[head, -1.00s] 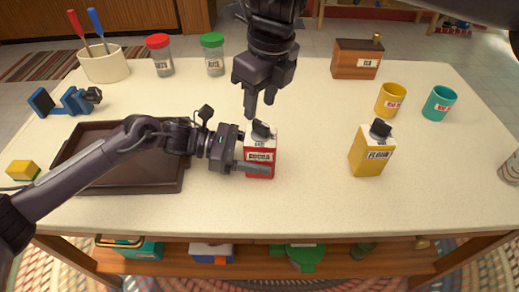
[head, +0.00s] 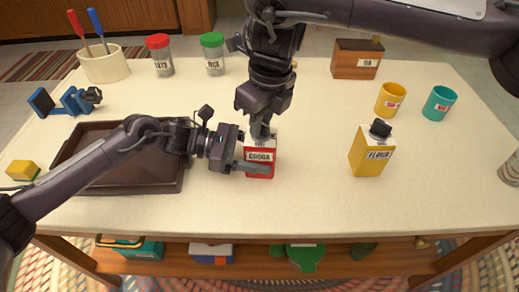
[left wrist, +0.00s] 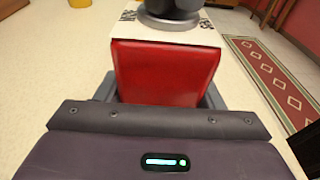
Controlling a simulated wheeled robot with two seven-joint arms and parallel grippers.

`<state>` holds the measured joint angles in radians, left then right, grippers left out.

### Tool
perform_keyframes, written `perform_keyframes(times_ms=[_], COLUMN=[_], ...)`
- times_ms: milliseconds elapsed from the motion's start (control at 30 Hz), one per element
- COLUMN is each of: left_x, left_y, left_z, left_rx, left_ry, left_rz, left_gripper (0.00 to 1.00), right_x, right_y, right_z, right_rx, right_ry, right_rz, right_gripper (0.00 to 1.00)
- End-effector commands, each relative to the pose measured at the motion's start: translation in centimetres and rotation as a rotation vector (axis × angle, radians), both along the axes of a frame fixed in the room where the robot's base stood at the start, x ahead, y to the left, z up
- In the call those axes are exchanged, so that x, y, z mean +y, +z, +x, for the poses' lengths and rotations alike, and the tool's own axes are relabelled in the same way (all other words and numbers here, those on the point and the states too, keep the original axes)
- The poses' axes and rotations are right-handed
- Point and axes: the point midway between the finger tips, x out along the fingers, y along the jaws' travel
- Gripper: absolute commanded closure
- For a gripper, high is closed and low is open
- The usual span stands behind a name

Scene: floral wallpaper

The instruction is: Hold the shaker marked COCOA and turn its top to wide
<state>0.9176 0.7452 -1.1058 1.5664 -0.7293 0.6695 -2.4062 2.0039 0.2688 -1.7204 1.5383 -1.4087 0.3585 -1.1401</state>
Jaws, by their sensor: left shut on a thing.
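The red COCOA shaker (head: 260,169) stands upright on the table in the head view. Its red side also shows in the left wrist view (left wrist: 165,72), below a white lid (left wrist: 165,30) with dark lettering. My left gripper (head: 255,163) is shut on the shaker's body from the left, one finger across its near side below the label. My right gripper (head: 262,131) points down from above, its fingertips at the dark top of the shaker. The fingers largely hide the top, so its setting and whether they grip it cannot be told.
A yellow FLOUR shaker (head: 370,155) stands to the right, with yellow (head: 391,99) and teal (head: 439,103) cups behind it. A dark tray (head: 150,182) lies under my left arm. Red-lidded (head: 160,56) and green-lidded (head: 213,54) jars stand behind. The table's front middle is clear.

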Motion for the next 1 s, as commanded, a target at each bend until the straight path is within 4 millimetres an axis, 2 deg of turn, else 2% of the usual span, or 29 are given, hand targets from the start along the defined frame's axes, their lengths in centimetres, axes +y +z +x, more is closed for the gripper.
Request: perform_keyframes(times_ms=[33,133,333,1000], left_x=[0.01,0.01,0.01,0.01], left_y=[-0.01,-0.01,-0.01,-0.02], left_z=[0.00,-0.01,0.00,-0.01], left_rx=[0.000,0.000,0.000,0.000], left_ry=[0.000,0.000,0.000,0.000], left_rz=[0.000,0.000,0.000,0.000], left_gripper=[0.60,0.60,0.60,0.60], right_x=[0.00,-0.01,-0.01,0.04], right_y=[0.02,0.02,0.02,0.09], right_z=[0.00,0.01,0.03,0.07], right_rx=[0.000,0.000,0.000,-0.001], right_ry=[0.000,0.000,0.066,1.010], right_rz=[0.000,0.000,0.000,-0.001], right_gripper=[0.89,1.00,1.00,1.00])
